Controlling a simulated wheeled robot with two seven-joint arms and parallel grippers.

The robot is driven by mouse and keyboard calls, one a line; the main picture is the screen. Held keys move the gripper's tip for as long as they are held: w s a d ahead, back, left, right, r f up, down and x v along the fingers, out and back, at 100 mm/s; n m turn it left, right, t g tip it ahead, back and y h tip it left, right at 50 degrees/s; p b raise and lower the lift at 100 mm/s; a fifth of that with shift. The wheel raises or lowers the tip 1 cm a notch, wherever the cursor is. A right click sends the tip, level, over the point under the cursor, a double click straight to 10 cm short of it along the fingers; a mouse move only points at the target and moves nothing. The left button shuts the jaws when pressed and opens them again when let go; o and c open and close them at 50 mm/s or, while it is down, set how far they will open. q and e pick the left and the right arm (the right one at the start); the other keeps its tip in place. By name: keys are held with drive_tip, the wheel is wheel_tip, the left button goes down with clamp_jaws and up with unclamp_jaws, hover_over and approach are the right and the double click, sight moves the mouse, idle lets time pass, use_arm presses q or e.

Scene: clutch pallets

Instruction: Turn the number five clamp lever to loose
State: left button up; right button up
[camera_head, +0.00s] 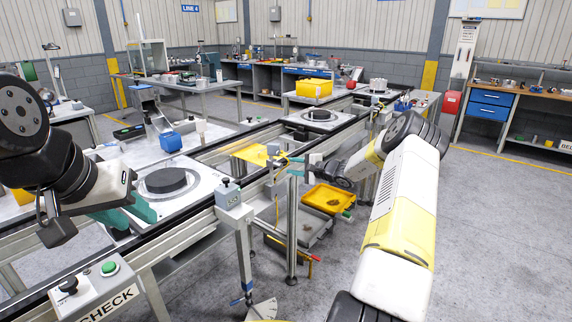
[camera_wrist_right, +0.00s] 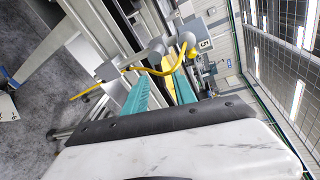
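The number plate marked 5 (camera_wrist_right: 205,43) shows on a grey box at the top of the right wrist view. Just left of it is a grey rod with rounded ends (camera_wrist_right: 158,46), with a yellow cable (camera_wrist_right: 140,69) looping past. I cannot tell for sure whether this rod is the clamp lever, or how it is set. My right gripper (camera_wrist_right: 165,82) has its two teal fingers apart, pointing toward the rod and cable. In the head view it (camera_head: 299,165) is at the conveyor's near rail, small and partly hidden. My left gripper (camera_head: 124,212) has teal fingers apart beside a pallet.
A pallet with a dark clutch disc (camera_head: 166,182) lies on the conveyor near my left gripper. A post with a black-knobbed box (camera_head: 230,195) stands at the near rail. A yellow tray (camera_head: 327,199) sits low beside the conveyor. A CHECK box (camera_head: 98,290) is at lower left. Floor at right is clear.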

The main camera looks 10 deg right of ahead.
sight(280, 164)
drive_tip(key=x, duration=0.7)
drive_tip(key=shift+w+a+f, duration=0.1)
drive_tip(key=shift+w+a, duration=0.05)
drive_tip(key=shift+w, duration=0.15)
clamp_jaws()
